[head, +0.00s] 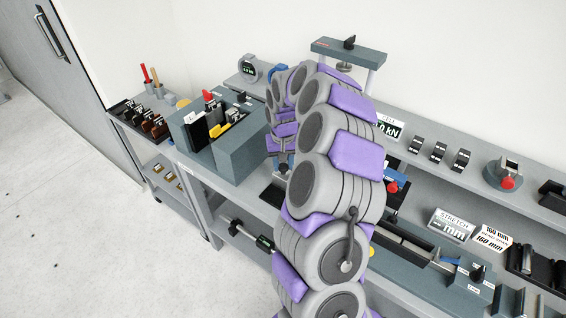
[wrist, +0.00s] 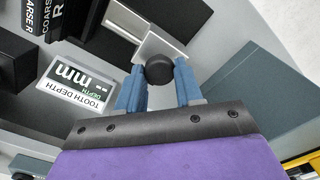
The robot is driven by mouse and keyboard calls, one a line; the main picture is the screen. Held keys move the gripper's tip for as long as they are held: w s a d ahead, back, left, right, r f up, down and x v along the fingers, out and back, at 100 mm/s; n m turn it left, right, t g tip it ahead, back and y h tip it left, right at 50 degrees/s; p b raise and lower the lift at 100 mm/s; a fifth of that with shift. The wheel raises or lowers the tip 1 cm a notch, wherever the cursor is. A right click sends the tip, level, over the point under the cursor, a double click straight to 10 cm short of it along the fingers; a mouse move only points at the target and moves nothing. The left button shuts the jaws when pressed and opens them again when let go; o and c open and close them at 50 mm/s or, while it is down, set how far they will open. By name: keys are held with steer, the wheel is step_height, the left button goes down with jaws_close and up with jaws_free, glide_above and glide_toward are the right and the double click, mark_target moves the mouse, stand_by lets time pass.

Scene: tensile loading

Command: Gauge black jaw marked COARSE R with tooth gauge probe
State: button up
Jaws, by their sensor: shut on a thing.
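My gripper (wrist: 160,88) is in the wrist view, its two blue fingers shut on a round black knob (wrist: 159,69), which looks like the top of the tooth gauge probe. A pale bracket-like part (wrist: 135,25) lies just beyond the knob; whether it is joined to it I cannot tell. A black jaw marked COARSE R (wrist: 58,20) stands at the upper left, apart from my fingers, with another black lettered piece (wrist: 33,14) beside it. A TOOTH DEPTH display (wrist: 75,86) shows dashes before "mm". In the head view my arm hides the gripper and knob.
A grey-blue block (wrist: 255,100) lies right of my fingers. In the head view, a grey-blue holder (head: 240,150) with black and yellow pieces stands left of my arm. A grey-blue frame (head: 348,52) rises behind it. Several small black blocks (head: 438,152) line the back shelf.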

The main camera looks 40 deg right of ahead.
jaws_close()
steer(key=shift+s, duration=0.1)
steer(key=shift+s+d, duration=0.3)
steer(key=shift+s, duration=0.55)
steer(key=shift+s+d, duration=0.3)
steer(key=shift+s, duration=0.55)
steer(key=o, duration=1)
jaws_free()
steer(key=shift+c, duration=0.2)
step_height(320, 180, up, 17)
steer(key=p, duration=0.3)
steer(key=shift+r+p, duration=0.15)
steer(key=shift+p, duration=0.2)
steer(key=shift+w, duration=0.1)
